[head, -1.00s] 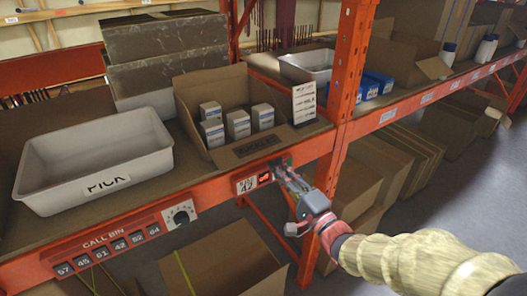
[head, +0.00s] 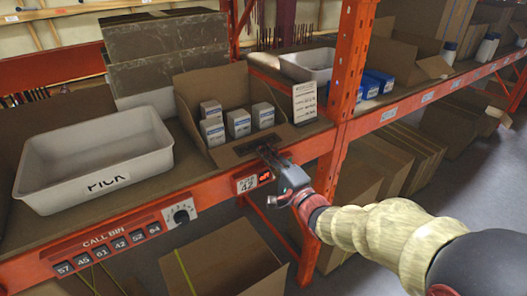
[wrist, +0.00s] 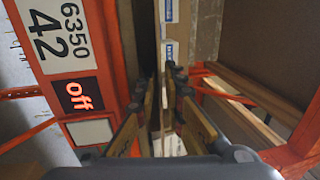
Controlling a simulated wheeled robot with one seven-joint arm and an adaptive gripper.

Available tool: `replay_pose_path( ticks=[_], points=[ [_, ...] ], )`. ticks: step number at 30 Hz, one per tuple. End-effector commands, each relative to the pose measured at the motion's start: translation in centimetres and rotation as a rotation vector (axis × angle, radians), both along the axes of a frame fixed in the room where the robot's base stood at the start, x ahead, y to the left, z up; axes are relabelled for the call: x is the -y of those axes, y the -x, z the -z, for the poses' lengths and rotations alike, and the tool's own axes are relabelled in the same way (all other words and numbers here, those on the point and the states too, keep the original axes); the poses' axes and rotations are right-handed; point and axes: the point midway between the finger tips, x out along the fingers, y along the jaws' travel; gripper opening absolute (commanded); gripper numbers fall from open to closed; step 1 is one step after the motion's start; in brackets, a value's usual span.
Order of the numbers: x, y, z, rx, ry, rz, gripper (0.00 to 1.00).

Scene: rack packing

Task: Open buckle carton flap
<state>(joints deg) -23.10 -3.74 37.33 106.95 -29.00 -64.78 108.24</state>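The buckle carton (head: 205,88) is an open brown box on the shelf, holding several small white-and-grey boxes (head: 239,123). Its front flap (head: 228,157) leans out toward the shelf's front edge, and its printed label is partly hidden by my gripper. My gripper (head: 268,152) is at the flap's front, above the shelf beam. In the wrist view my gripper (wrist: 160,98) has its fingers apart, with a thin cardboard edge (wrist: 163,110) showing between them. I cannot tell whether either finger touches it.
The orange shelf beam (head: 215,193) runs just below the flap, with a lit display (wrist: 77,95) reading "off". An orange upright (head: 345,100) stands right of the carton. A white PICK tote (head: 60,185) is at left; a white card (head: 304,103) stands at the carton's right.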

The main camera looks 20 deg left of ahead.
Motion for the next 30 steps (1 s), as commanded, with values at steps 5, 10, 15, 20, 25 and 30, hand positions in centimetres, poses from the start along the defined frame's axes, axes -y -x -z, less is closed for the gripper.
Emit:
replay_pose_path(
  ticks=[5, 10, 15, 20, 25, 30],
  points=[
    [0.02, 0.01, -0.01, 0.0, 0.0, 0.0, 0.0],
    [0.02, 0.02, 0.02, 0.0, 0.0, 0.0, 0.0],
    [0.02, 0.02, 0.05, -0.001, 0.001, 0.0, 0.0],
    [0.03, 0.02, 0.08, -0.001, 0.001, 0.0, 0.0],
    [0.03, 0.03, 0.11, -0.001, 0.002, 0.0, 0.0],
    [0.03, 0.04, 0.1, -0.003, 0.002, 0.0, 0.0]
  ],
)
